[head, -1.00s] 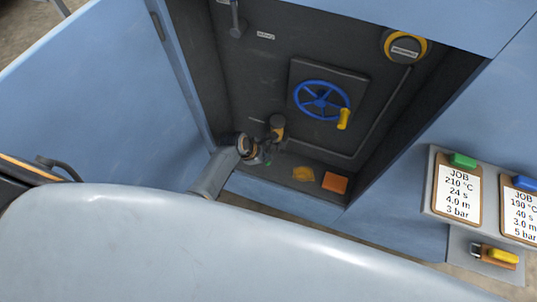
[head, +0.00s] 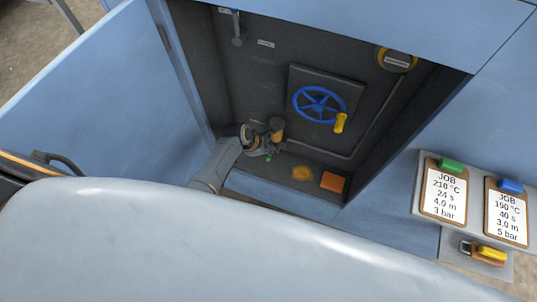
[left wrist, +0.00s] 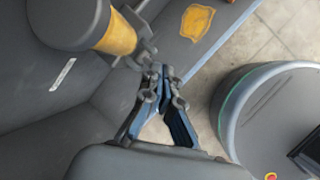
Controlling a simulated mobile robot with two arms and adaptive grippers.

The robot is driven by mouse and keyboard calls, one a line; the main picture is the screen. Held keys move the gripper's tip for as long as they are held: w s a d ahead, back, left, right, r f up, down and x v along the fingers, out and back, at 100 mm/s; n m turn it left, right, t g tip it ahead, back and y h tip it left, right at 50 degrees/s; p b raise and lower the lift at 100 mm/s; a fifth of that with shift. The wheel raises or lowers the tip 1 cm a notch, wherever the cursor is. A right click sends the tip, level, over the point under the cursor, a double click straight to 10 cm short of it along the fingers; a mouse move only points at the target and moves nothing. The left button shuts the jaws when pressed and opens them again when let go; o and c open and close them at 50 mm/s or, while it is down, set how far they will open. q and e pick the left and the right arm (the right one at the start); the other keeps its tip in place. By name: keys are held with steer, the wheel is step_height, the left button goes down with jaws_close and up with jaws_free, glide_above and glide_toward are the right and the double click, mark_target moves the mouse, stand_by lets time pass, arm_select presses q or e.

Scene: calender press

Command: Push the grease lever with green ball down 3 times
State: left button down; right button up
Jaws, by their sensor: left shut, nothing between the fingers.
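The grease unit (head: 278,127), a dark cylinder with a yellow-orange band, stands low in the open cabinet. It also shows at the upper left of the left wrist view (left wrist: 118,35). A small green spot, which looks like the lever's green ball (head: 268,158), shows just below my left gripper (head: 268,147). The lever's arm is mostly hidden by the gripper. In the left wrist view my left gripper (left wrist: 160,72) is shut and empty, its tips beside a short grey part of the unit. I cannot tell whether they touch. The green ball is not visible there. My right gripper is out of view.
A blue handwheel (head: 320,104) with a yellow handle is on the cabinet's back wall. A yellow patch (head: 302,174) and an orange block (head: 333,181) are on the cabinet floor. The open door (head: 100,100) stands left. Job cards (head: 444,190) hang right.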

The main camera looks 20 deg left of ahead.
arm_select(q)
steer(key=shift+r, duration=0.1)
steer(key=r+p, duration=0.1)
steer(key=w+r+p, duration=0.1)
steer(key=r+p, duration=0.2)
steer(key=shift+w+r, duration=0.25)
steer(key=shift+w, duration=0.15)
stand_by(1.8)
